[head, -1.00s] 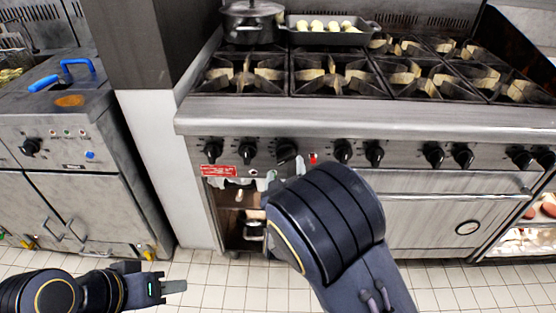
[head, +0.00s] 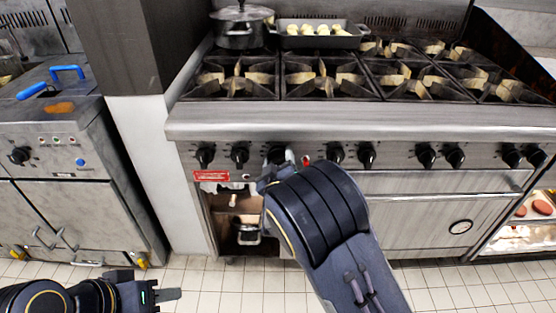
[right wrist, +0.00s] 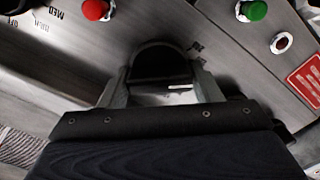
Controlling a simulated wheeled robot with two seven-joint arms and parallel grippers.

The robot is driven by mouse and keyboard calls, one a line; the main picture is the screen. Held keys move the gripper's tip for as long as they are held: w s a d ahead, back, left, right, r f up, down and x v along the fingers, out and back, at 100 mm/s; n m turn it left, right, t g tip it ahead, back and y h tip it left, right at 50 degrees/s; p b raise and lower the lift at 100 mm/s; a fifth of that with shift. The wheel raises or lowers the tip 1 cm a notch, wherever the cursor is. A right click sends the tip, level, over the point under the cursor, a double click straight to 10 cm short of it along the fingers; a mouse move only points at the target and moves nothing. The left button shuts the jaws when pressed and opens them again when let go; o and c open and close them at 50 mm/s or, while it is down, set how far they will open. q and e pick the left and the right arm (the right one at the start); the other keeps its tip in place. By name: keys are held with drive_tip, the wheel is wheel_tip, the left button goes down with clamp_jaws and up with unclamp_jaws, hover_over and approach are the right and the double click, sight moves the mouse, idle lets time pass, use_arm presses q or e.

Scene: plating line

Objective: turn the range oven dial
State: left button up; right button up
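The range oven dial (head: 278,155) is the black third knob from the left on the range's front panel. It also shows in the right wrist view (right wrist: 160,66), with a pale line on its lower face. My right gripper (right wrist: 162,84) is open, with one finger on each side of the dial. Whether either finger touches the dial cannot be told. In the head view my right arm hides most of that gripper, just below the dial. My left gripper (head: 168,295) is low at the left, over the floor and away from the range, seen edge-on.
A red light (right wrist: 95,9) and a green light (right wrist: 253,9) sit near the dial, with a red label (head: 211,175) to its left in the head view. Other knobs (head: 336,153) flank it. A pot (head: 241,27) and a tray (head: 318,37) stand on the range.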

drive_tip(key=shift+c, duration=1)
drive_tip(key=shift+f+m+b, duration=0.2)
drive_tip(key=shift+m+b, duration=0.7)
drive_tip(key=shift+b, duration=0.2)
drive_tip(key=m+b, duration=0.7)
drive_tip(key=shift+d, duration=0.15)
drive_tip(key=m+b, duration=0.4)
drive_tip(key=shift+d, duration=0.1)
drive_tip(key=m+b, duration=0.3)
drive_tip(key=m, duration=0.1)
drive_tip(key=m+b, duration=0.2)
drive_tip(key=m, duration=0.1)
drive_tip(key=shift+f+m+b, duration=0.15)
drive_tip(key=shift+m+b, duration=0.25)
drive_tip(key=m+b, duration=0.2)
drive_tip(key=m, duration=0.1)
drive_tip(key=shift+m+b, duration=0.6)
drive_tip(key=shift+m, duration=0.2)
